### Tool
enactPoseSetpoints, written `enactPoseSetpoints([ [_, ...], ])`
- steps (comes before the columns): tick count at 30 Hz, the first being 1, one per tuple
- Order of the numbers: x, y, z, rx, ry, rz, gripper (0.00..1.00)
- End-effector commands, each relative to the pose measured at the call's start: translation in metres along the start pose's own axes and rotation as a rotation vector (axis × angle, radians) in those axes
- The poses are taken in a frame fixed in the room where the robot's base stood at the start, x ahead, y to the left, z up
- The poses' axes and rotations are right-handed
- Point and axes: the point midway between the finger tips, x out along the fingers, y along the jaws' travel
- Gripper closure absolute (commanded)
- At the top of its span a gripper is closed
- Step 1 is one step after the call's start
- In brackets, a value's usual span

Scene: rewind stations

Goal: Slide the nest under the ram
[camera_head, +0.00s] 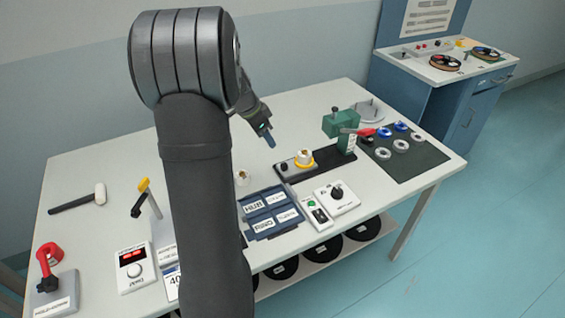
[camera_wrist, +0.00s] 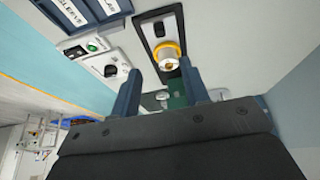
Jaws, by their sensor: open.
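The nest (camera_head: 305,164) is a round seat with a yellow ring, and a pale cylindrical part sits in it. It stands on a dark slide plate (camera_head: 322,168), left of the green press (camera_head: 340,127) that carries the ram. A black knob (camera_head: 284,167) is at the plate's left end. My gripper (camera_head: 268,137) is open and empty, above and behind the plate's left end. In the wrist view the nest (camera_wrist: 168,63) appears just beyond the two spread fingers (camera_wrist: 160,72), and no contact shows. The press is partly hidden by the gripper there.
A dark mat (camera_head: 420,160) with several rings lies right of the press, whose red lever (camera_head: 358,131) points right. Blue labelled trays (camera_head: 270,212) and a switch box (camera_head: 337,198) stand in front of the plate. A mallet (camera_head: 78,198) lies far left.

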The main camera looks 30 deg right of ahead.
Motion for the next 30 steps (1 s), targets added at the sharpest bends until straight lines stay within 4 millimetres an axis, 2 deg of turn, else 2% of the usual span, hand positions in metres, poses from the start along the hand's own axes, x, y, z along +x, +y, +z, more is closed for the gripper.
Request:
enactPoseSetpoints([
  [1, 0.013, 0.001, 0.0, 0.0, -0.002, 0.005, 0.58],
  [12, 0.094, 0.001, 0.001, -0.002, -0.002, 0.003, 0.58],
  [18, 0.128, 0.0, 0.0, -0.001, -0.002, 0.002, 0.58],
  [24, 0.143, 0.0, 0.0, -0.001, -0.001, 0.0, 0.58],
  [30, 0.145, 0.0, 0.0, -0.001, -0.001, -0.002, 0.58],
])
